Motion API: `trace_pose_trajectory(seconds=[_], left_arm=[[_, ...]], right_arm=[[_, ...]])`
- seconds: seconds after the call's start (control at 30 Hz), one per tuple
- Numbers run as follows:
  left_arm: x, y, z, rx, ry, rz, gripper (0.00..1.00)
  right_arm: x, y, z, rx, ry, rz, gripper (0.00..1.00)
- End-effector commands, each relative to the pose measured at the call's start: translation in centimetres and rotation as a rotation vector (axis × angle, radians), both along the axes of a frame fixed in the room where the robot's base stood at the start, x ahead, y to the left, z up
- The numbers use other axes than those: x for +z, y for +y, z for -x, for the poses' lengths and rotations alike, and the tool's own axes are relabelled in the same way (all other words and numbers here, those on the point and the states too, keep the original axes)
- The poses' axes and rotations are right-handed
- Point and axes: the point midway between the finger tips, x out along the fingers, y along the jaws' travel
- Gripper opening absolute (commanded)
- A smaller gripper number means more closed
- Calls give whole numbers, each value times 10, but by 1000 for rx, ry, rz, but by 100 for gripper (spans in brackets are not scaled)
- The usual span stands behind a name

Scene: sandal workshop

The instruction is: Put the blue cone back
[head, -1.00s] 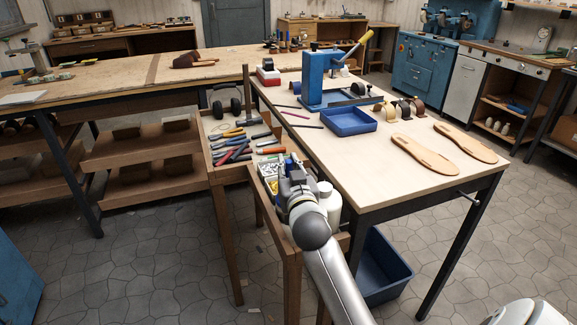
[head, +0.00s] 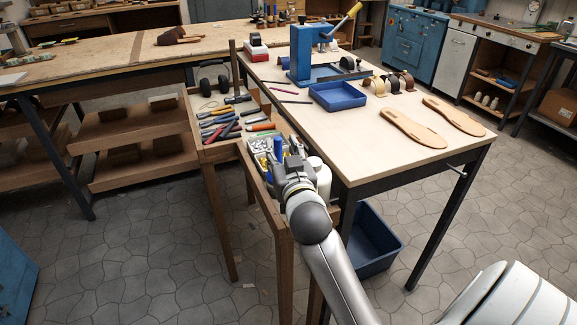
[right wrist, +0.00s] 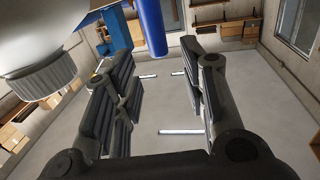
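A narrow blue upright thing (head: 278,148), which looks like the blue cone, stands just beyond my right gripper (head: 293,170) at the small wooden stand. Its lower end is hidden in the head view. The right wrist view shows a smooth blue body (right wrist: 151,25) at the top, in line with the gap between the fingers. There my right gripper (right wrist: 160,95) has its dark fingers wide apart, with nothing clasped between them. I cannot tell whether they touch the blue thing. My left gripper is not in view.
A white bottle (head: 322,178) stands close right of the gripper; its ribbed cap (right wrist: 47,82) looms in the wrist view. A tool tray (head: 222,128) lies behind left. The workbench (head: 360,150) carries a blue tray (head: 338,96) and sandal soles (head: 412,128). A blue bin (head: 375,240) sits below.

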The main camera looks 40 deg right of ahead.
Motion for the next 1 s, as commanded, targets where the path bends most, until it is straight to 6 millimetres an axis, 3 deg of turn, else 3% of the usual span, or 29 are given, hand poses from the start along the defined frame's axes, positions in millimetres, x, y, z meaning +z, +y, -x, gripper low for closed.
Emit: trace_pose_trajectory(seconds=[0.2, 0.4, 1.0], left_arm=[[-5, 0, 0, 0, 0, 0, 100], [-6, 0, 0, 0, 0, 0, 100], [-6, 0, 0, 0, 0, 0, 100]], right_arm=[[-1, 15, 38, -1, 1, -2, 39], [0, 23, 56, -1, 0, 0, 39], [0, 24, 60, -1, 0, 1, 39]])
